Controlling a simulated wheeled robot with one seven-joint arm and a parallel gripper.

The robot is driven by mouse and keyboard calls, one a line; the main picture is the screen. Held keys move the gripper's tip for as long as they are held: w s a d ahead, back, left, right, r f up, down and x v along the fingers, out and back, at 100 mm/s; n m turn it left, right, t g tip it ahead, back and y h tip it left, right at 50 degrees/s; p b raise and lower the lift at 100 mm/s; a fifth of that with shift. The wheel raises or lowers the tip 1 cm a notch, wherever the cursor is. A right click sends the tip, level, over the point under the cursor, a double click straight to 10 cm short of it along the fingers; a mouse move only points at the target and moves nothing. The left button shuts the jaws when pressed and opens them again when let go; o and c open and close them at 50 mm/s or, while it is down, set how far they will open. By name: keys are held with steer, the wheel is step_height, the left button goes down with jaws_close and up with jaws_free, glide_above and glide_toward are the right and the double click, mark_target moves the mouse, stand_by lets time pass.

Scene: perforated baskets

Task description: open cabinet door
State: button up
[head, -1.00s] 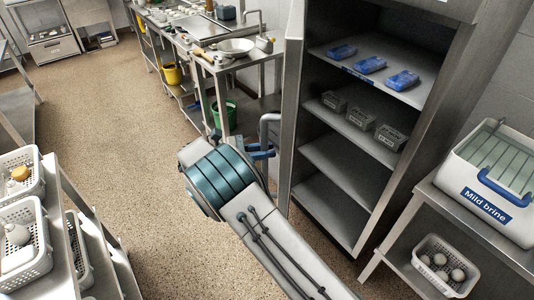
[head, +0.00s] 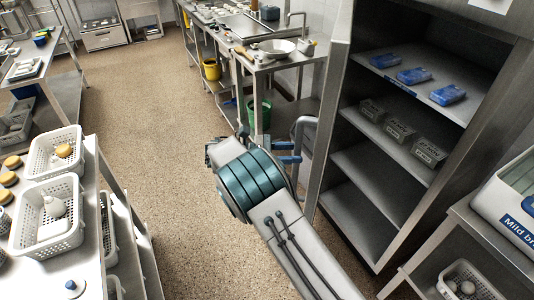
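The tall steel cabinet (head: 338,205) stands at the right of the head view. Its front is open and its shelves show. Its door (head: 325,120) stands swung out at the cabinet's left side and is seen almost edge-on. A grey curved handle (head: 300,128) is on the door's outer side. My gripper (head: 287,153) is at this handle, left of the door. Its two blue fingers show with a small gap between them, and their tips are close to the handle. I cannot tell whether they touch it. My arm hides part of the gripper.
Blue packs (head: 413,76) and grey boxes (head: 397,131) sit on the cabinet shelves. A low steel stand with a brine container (head: 512,205) is at the right. White perforated baskets (head: 45,245) stand on a table at left. The floor (head: 150,110) between is clear.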

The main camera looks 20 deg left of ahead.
steer(key=b+v, duration=0.2)
steer(key=v, duration=1)
steer(key=shift+s, duration=0.1)
